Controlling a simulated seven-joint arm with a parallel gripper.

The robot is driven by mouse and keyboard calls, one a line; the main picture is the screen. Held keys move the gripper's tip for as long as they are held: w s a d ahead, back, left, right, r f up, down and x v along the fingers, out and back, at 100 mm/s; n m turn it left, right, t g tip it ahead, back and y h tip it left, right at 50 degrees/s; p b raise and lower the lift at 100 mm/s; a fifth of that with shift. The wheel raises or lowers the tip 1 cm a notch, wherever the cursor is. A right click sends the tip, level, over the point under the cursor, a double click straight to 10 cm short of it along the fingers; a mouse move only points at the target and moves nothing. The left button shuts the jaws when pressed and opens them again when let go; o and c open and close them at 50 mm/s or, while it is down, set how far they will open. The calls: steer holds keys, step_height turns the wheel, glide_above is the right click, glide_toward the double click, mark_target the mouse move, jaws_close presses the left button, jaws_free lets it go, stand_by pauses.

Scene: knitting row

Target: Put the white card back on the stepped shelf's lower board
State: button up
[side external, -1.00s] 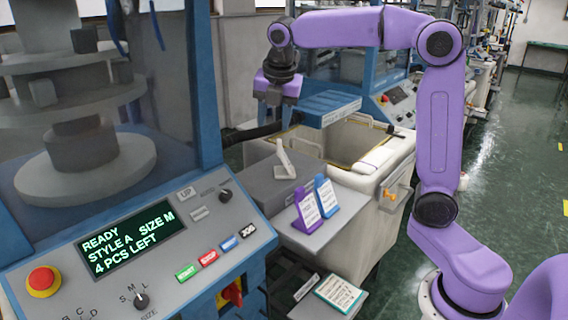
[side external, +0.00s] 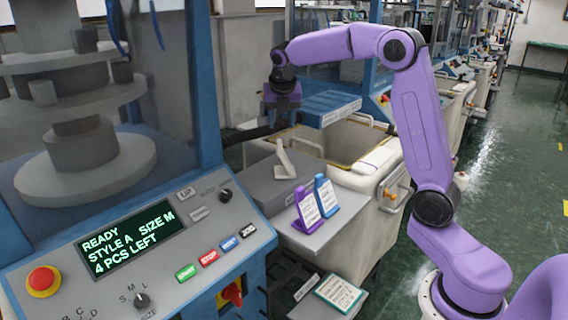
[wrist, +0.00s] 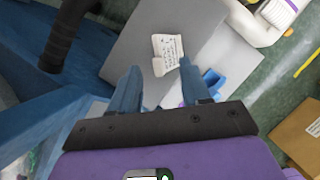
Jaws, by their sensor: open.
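The white card (side external: 285,160) stands tilted on the stepped shelf's upper grey board (side external: 262,186). In the wrist view the white card (wrist: 167,52) shows printed lines and lies ahead of the fingers. The shelf's lower board (side external: 318,240) carries a purple card stand (side external: 306,208) and a blue card stand (side external: 327,196) side by side. In the wrist view the blue stand (wrist: 213,78) is partly hidden by the right finger. My gripper (side external: 282,112) is above the upper board, apart from the white card. Its two fingers (wrist: 158,76) are spread with nothing between them.
A cream bin (side external: 385,165) stands behind the shelf at right. A blue box-like part (side external: 328,108) is close to the right of my gripper. The machine's control panel (side external: 150,240) fills the left front. A teal-edged card (side external: 340,292) lies low below the shelf.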

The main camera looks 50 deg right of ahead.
mark_target(279, 140)
steer(key=x, duration=0.2)
steer(key=shift+w+d+f, duration=0.1)
steer(key=shift+f, duration=0.25)
steer(key=shift+a+x, duration=0.2)
steer(key=shift+x, duration=0.65)
steer(key=shift+a+x, duration=0.15)
steer(key=shift+x, duration=0.7)
steer(key=shift+a+x, duration=0.2)
steer(key=shift+x, duration=0.7)
steer(key=shift+f, duration=0.2)
jaws_close()
